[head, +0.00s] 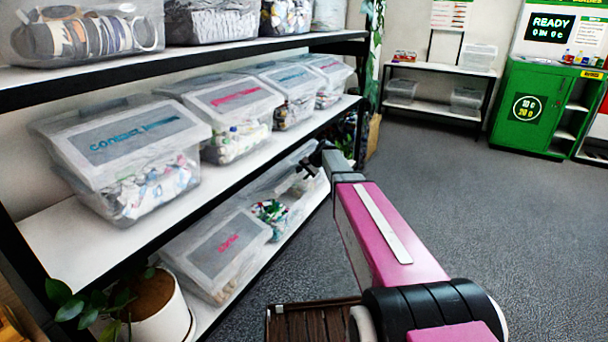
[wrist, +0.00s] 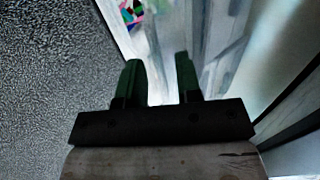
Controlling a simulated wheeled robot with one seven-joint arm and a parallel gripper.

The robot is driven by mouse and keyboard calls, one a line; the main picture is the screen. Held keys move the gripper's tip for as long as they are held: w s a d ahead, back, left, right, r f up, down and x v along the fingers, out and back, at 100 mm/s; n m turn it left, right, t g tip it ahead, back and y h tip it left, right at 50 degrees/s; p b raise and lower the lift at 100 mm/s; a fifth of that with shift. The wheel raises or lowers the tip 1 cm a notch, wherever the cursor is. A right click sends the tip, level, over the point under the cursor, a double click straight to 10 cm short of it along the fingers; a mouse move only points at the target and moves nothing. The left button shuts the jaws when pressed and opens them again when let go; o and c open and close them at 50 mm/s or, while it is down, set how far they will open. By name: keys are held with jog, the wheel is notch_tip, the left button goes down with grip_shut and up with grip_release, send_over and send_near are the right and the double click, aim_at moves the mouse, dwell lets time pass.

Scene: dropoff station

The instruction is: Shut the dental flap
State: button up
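My gripper (head: 311,160) is at the lower shelf's front edge, close to the farther bins there. In the wrist view its two green fingers (wrist: 158,80) stand apart with nothing between them, over or beside a translucent bin surface (wrist: 205,35). A lower-shelf bin (head: 268,212) shows colourful contents at its front; my arm partly hides the area behind it, and I cannot tell how its flap stands. The nearest lower bin has a grey-labelled lid (head: 226,243) with pink writing too blurred to read. I cannot tell for sure which bin is the dental one.
Lidded clear bins (head: 130,150) line the middle shelf (head: 75,245) above, close over my gripper. A potted plant (head: 160,310) stands at the near shelf end. Grey carpet (head: 480,210) is clear to the right. A green cabinet (head: 530,105) stands far back.

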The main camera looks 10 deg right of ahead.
grip_shut()
jog(key=shift+f, duration=0.1)
